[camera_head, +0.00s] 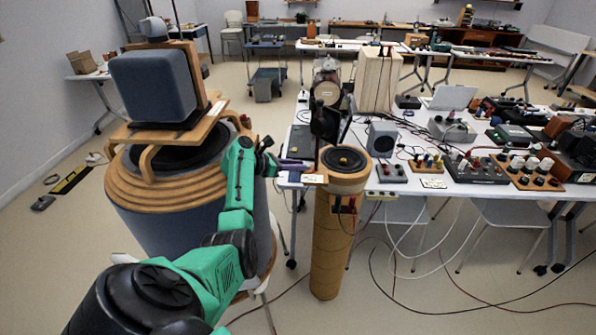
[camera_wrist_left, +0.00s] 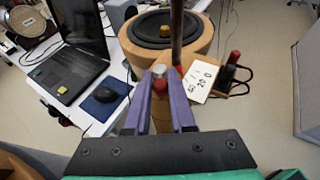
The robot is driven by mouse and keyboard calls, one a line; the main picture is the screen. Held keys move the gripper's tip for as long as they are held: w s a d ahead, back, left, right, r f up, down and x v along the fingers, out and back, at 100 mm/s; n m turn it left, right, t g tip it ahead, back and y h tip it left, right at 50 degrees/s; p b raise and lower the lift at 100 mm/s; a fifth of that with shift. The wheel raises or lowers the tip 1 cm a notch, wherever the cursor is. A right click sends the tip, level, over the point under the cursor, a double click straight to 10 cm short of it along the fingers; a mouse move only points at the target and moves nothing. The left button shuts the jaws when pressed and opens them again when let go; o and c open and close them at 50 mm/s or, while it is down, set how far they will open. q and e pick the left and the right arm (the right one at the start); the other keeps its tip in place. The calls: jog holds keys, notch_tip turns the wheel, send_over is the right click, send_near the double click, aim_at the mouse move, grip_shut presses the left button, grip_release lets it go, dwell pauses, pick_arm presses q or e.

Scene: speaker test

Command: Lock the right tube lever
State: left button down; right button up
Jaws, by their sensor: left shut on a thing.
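The right tube (camera_head: 332,245) is a tall tan cylinder standing on the floor at the table's near edge. A black speaker cone (camera_head: 343,159) is set in its wooden top ring, and the cone also shows in the left wrist view (camera_wrist_left: 165,28). A white card with numbers (camera_wrist_left: 201,80) sticks out at its side. My left gripper (camera_head: 300,170) is beside the tube's top. In the left wrist view its purple fingers (camera_wrist_left: 160,88) are shut on a small red and silver knob (camera_wrist_left: 158,74), apparently the lever. The knob's lower part is hidden. My right gripper is not in view.
A large blue speaker (camera_head: 150,85) stands on a wooden-ringed drum (camera_head: 150,205) at left. The table (camera_head: 405,195) holds electronics. Cables (camera_head: 400,255) trail over the floor.

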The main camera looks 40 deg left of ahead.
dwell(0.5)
pick_arm(q)
jog(key=c, duration=1)
grip_release()
jog(key=shift+f, duration=0.1)
jog(key=shift+c, duration=0.2)
jog(key=b+v, duration=0.1)
jog(key=v, duration=1.3)
jog(key=shift+a+b, duration=0.35)
jog(key=shift+b, duration=0.05)
